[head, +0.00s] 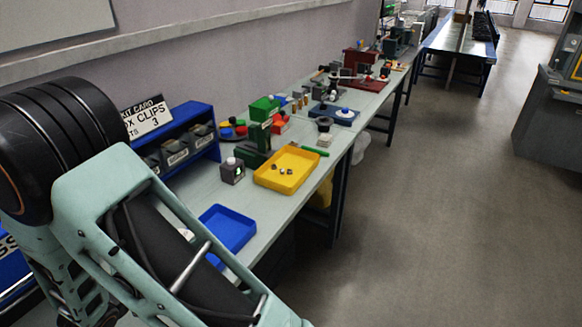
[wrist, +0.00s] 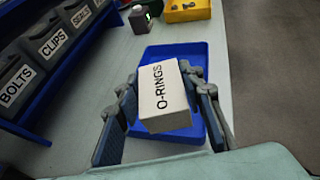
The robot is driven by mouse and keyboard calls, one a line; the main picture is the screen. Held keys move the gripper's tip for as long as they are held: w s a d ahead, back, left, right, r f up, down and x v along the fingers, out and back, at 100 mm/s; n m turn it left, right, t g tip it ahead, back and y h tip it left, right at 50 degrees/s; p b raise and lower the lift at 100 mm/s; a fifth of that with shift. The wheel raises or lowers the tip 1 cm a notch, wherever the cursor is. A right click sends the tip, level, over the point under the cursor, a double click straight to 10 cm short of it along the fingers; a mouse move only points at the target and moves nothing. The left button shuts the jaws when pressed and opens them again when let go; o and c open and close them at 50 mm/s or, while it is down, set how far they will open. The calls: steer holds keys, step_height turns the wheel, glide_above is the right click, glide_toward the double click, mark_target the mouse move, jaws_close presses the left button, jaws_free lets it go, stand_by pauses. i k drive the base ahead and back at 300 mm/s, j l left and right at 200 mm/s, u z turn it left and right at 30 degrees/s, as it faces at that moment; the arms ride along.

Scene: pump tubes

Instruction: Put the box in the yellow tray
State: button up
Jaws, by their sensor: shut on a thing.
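The box is white with the word O-RINGS on it (wrist: 163,96), and it sits between the fingers of my gripper (wrist: 163,112) in the wrist view. My gripper is shut on it. The box is over or in the blue tray (wrist: 205,52); I cannot tell whether it touches the tray floor. The yellow tray (head: 287,172) stands farther along the bench in the head view, with a few small parts in it. Its near edge shows at the top of the wrist view (wrist: 188,14). In the head view my arm hides the gripper and most of the box.
A blue rack (head: 190,140) with labelled bins stands along the wall side. A green stand (head: 255,145) is behind the yellow tray. The bench's right edge drops to open floor.

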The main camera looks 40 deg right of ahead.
mark_target(284, 183)
steer(key=i+l, duration=0.2)
steer(key=l, duration=0.2)
steer(key=i+l, duration=0.2)
steer(key=l, duration=0.2)
steer(key=i+l, duration=0.2)
steer(key=l, duration=0.2)
steer(key=i+l, duration=0.15)
steer(key=l, duration=0.25)
